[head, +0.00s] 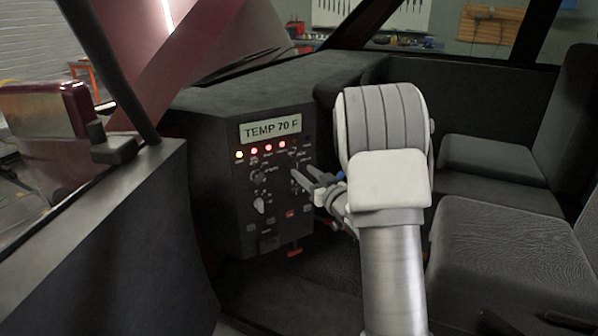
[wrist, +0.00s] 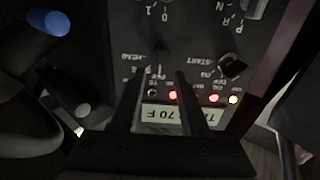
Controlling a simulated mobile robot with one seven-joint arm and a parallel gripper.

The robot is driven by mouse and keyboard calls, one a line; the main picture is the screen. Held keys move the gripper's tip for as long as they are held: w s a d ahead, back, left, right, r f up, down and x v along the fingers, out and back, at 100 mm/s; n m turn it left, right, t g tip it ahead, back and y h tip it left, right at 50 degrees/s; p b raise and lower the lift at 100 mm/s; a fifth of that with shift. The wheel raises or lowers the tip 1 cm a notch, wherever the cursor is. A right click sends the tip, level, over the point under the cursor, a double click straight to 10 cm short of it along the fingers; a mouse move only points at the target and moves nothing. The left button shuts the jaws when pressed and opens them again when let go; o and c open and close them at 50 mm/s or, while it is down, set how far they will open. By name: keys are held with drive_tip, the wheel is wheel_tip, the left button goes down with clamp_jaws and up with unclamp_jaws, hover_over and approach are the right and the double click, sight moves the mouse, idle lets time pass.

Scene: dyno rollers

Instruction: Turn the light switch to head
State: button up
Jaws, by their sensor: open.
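The control panel (head: 245,190) is a dark box on the dashboard with a "TEMP 70 F" display. The light switch (wrist: 158,72) is a small dark part beside the "HEAD" lettering in the upside-down wrist view. Its setting is too dark and small to tell. My gripper (wrist: 160,78) is open, with one finger on each side of the switch area. I cannot tell whether the fingers touch it. In the head view my gripper (head: 303,182) reaches the right side of the panel from the right, and its fingers hide the switch there.
Above my fingers is a row of lit lamps (head: 268,148), one yellow and several red. An ignition knob (wrist: 232,66) marked "START" and a gear selector (wrist: 254,9) are close by. Seats (head: 510,250) stand to the right, a door (head: 100,220) to the left.

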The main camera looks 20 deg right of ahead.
sight(297, 167)
drive_tip(key=shift+w+a, duration=0.2)
drive_tip(key=shift+w, duration=0.75)
drive_tip(key=shift+w+a, duration=0.15)
drive_tip(key=shift+w, duration=0.75)
clamp_jaws()
